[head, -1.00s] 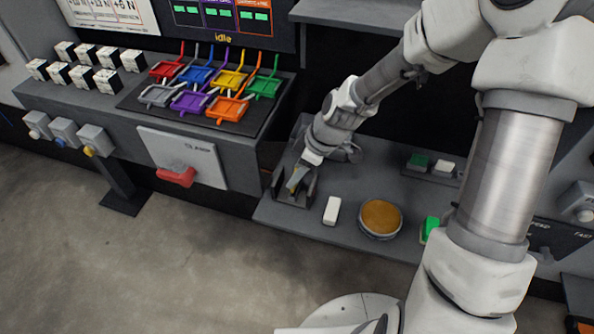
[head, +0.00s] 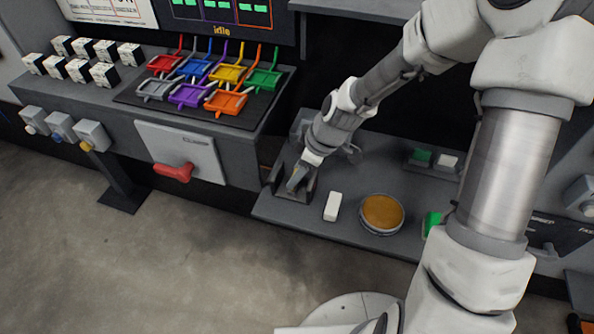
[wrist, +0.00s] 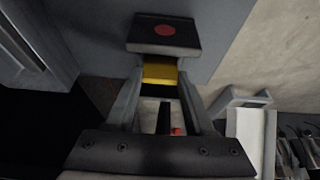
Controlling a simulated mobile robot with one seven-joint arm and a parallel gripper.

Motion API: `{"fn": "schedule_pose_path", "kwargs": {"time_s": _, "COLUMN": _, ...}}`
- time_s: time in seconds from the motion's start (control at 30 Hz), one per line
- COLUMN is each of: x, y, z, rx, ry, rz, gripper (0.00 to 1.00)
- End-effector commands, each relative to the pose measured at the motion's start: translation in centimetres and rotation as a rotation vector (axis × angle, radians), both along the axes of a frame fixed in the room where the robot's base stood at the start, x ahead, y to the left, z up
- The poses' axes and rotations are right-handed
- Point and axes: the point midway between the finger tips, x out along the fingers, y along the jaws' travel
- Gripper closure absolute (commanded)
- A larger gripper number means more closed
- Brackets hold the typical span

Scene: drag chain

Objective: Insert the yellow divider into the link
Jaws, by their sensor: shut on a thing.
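The yellow divider (wrist: 160,72) shows in the wrist view as a short yellow strip between the grey fingers of my gripper (wrist: 160,88). My gripper is shut on it. In the head view my gripper (head: 299,176) reaches down into a dark, upright-walled link (head: 276,180) on the grey shelf. The divider's lower part is hidden, and I cannot tell whether it touches or sits in the link. A dark block with a red dot (wrist: 165,36) lies just beyond the divider in the wrist view.
A white block (head: 332,206) and an orange round button (head: 382,213) are right of the link. Coloured trays (head: 208,83) and several white-and-black blocks (head: 103,73) stand on the left bench. A red handle (head: 173,172) sticks out below. A white tray (wrist: 248,138) is at lower right.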

Motion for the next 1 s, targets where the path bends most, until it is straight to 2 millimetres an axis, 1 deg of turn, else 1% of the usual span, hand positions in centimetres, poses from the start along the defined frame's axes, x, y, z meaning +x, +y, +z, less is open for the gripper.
{"fn": "schedule_pose_path", "kwargs": {"time_s": 0.17, "x": 0.0, "y": 0.0, "z": -0.6, "rx": 0.000, "ry": 0.000, "rz": 0.000, "gripper": 0.98}}
{"fn": "schedule_pose_path", "kwargs": {"time_s": 0.2, "x": 0.0, "y": 0.0, "z": -0.5, "rx": 0.000, "ry": 0.000, "rz": 0.000, "gripper": 0.43}}
{"fn": "schedule_pose_path", "kwargs": {"time_s": 0.37, "x": 0.0, "y": 0.0, "z": -0.4, "rx": 0.000, "ry": 0.000, "rz": 0.000, "gripper": 0.14}}
{"fn": "schedule_pose_path", "kwargs": {"time_s": 0.4, "x": 0.0, "y": 0.0, "z": -0.4, "rx": 0.000, "ry": 0.000, "rz": 0.000, "gripper": 0.12}}
{"fn": "schedule_pose_path", "kwargs": {"time_s": 0.67, "x": 0.0, "y": 0.0, "z": -0.4, "rx": 0.000, "ry": 0.000, "rz": 0.000, "gripper": 0.12}}
{"fn": "schedule_pose_path", "kwargs": {"time_s": 0.77, "x": 0.0, "y": -0.2, "z": 0.1, "rx": -0.001, "ry": -0.001, "rz": -0.002, "gripper": 0.12}}
{"fn": "schedule_pose_path", "kwargs": {"time_s": 0.87, "x": -0.1, "y": -0.7, "z": 1.3, "rx": 0.000, "ry": -0.003, "rz": -0.002, "gripper": 0.12}}
{"fn": "schedule_pose_path", "kwargs": {"time_s": 1.0, "x": -0.4, "y": -1.8, "z": 4.1, "rx": -0.002, "ry": -0.005, "rz": -0.005, "gripper": 0.12}}
